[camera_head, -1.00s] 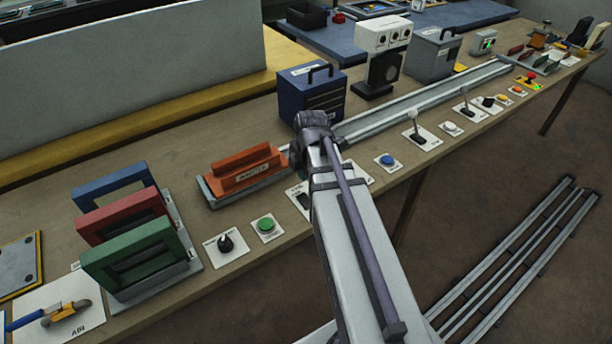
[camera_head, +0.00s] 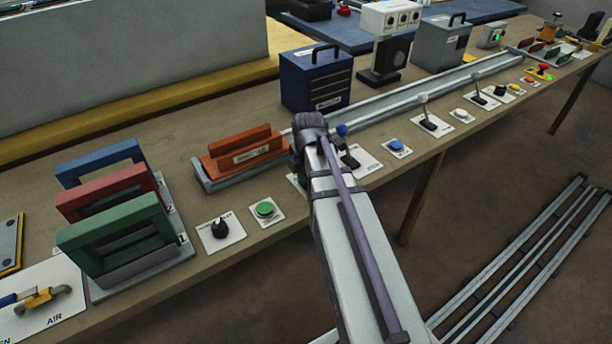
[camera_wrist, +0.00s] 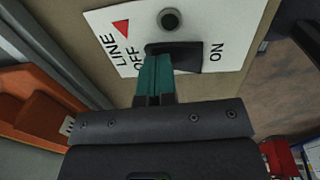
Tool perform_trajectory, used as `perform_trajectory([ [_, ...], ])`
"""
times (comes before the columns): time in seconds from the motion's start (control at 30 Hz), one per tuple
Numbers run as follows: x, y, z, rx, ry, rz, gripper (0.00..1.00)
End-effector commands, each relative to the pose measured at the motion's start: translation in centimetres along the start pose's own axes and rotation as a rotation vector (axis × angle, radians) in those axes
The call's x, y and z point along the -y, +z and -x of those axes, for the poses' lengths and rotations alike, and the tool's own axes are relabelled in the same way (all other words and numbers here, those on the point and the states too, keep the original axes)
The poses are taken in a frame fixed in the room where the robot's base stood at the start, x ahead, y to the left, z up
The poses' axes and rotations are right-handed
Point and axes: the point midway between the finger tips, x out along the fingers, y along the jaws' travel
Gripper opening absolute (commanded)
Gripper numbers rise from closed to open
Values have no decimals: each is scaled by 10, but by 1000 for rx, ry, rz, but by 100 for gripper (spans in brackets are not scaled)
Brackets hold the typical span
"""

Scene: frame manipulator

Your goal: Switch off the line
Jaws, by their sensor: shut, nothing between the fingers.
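The line switch plate (camera_wrist: 105,22) is white, with a red triangle and the words LINE, OFF and ON. My gripper (camera_wrist: 158,60) is shut and empty. Its teal fingertips overlap the OFF-side end of the black piece; I cannot tell whether they touch it. In the head view my arm hides most of this plate and the fingertips.
An orange block in a grey holder (camera_head: 205,185) stands left of my wrist. A green button (camera_head: 265,209) and black rotary knob (camera_head: 219,229) lie to the left. A blue-tipped lever (camera_head: 342,130) and blue button (camera_head: 396,146) are to the right. A blue drawer box (camera_head: 316,78) stands behind.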

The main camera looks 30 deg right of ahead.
Motion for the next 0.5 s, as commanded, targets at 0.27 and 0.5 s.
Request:
perform_trajectory([
  [0.27,4,0,1,-1,0,-1,0],
  [0.5,16,-1,6,-1,-1,-2,0],
])
